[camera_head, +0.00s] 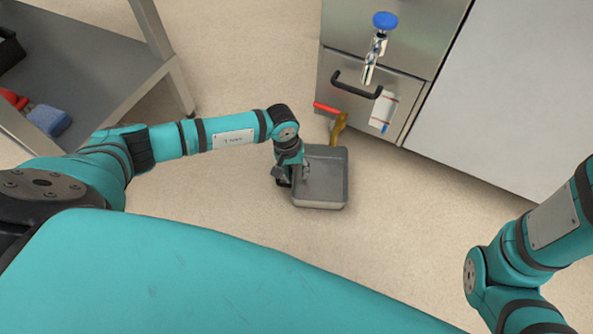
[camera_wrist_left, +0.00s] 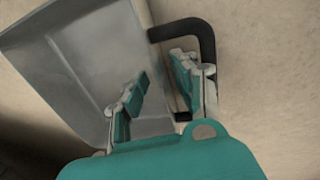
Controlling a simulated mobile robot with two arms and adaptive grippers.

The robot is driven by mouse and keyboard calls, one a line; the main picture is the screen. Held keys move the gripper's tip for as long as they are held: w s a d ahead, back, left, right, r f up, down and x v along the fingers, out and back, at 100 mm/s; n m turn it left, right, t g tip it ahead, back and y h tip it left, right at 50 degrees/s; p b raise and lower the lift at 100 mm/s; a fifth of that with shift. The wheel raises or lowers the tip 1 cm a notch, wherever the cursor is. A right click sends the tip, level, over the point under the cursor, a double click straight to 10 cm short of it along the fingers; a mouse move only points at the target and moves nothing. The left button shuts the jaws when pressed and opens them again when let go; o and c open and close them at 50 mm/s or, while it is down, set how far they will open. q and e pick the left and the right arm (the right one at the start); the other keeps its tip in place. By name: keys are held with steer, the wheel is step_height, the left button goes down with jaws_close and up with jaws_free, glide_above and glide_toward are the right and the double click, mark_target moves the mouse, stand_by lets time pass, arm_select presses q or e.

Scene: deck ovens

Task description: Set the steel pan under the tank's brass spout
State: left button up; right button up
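The grey steel pan (camera_head: 334,197) is an open rectangular tray near the floor in front of the steel cabinet. I cannot tell whether it touches the floor. The brass spout (camera_head: 338,127) with a red lever sticks out low from the cabinet, its lower end by the pan's far rim. My left gripper (camera_head: 293,178) is at the pan's left side. In the left wrist view, its fingers (camera_wrist_left: 160,85) stand apart, one over the pan's inside (camera_wrist_left: 65,60), the other outside by the black handle (camera_wrist_left: 203,32). My right gripper is out of view.
A white panel (camera_head: 520,90) stands at right. A grey shelf unit (camera_head: 90,85) stands at left. The floor around the pan is clear.

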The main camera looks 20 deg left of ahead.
arm_select(q)
step_height(320, 180, up, 11)
steer(key=a+p, duration=0.1)
steer(key=p, duration=0.6)
steer(key=shift+s+a+r, duration=0.15)
steer(key=shift+s+a, duration=0.15)
steer(key=shift+a, duration=0.05)
